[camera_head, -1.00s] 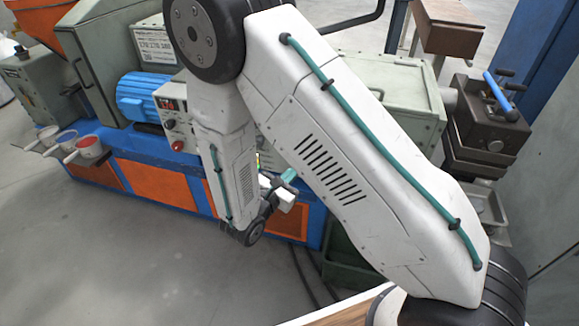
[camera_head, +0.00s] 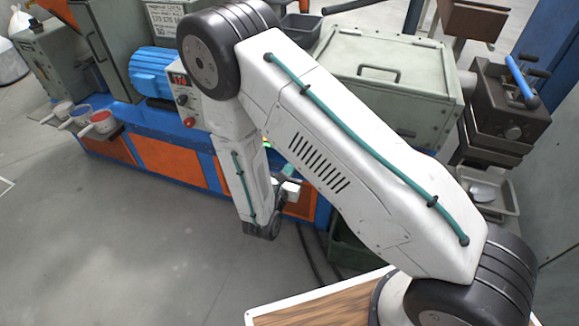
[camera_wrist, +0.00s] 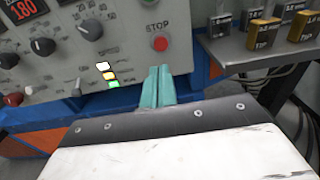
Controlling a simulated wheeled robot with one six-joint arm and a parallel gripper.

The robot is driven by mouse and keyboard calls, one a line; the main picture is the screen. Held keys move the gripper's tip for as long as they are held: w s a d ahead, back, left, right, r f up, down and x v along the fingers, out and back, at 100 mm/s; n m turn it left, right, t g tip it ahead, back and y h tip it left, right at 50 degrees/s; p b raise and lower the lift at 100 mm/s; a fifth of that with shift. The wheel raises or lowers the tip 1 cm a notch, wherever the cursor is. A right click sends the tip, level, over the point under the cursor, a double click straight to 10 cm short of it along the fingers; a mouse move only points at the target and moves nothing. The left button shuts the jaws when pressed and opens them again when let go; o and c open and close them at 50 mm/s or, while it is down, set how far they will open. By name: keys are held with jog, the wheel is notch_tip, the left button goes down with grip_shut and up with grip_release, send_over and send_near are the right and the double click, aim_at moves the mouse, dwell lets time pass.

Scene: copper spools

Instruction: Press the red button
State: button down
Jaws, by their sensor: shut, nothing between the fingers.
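In the wrist view a round red button (camera_wrist: 160,43) sits under the word STOP on the grey control panel (camera_wrist: 130,28). My gripper (camera_wrist: 158,72) has teal fingers, shut together and empty. The fingertips appear just below the red button in that view; the distance to the panel is hard to judge. A second red knob or button (camera_wrist: 13,98) shows at the panel's lower left. In the head view a red button (camera_head: 189,121) shows on the panel, left of my arm. My gripper (camera_head: 287,171) is partly hidden there, and my arm covers the STOP area.
Black dials (camera_wrist: 91,29) and small lit lamps (camera_wrist: 108,75) are left of the STOP button. A grey shelf (camera_wrist: 250,52) with labelled metal blocks (camera_wrist: 264,33) juts out on the right. Cables hang below it. The grey floor (camera_head: 150,230) in front is open.

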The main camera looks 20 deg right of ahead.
jog(key=x, duration=1)
jog(key=shift+w+d, duration=0.25)
jog(key=shift+x, duration=1)
jog(key=shift+r, duration=0.1)
jog(key=v, duration=1.4)
jog(key=shift+s+a, duration=0.2)
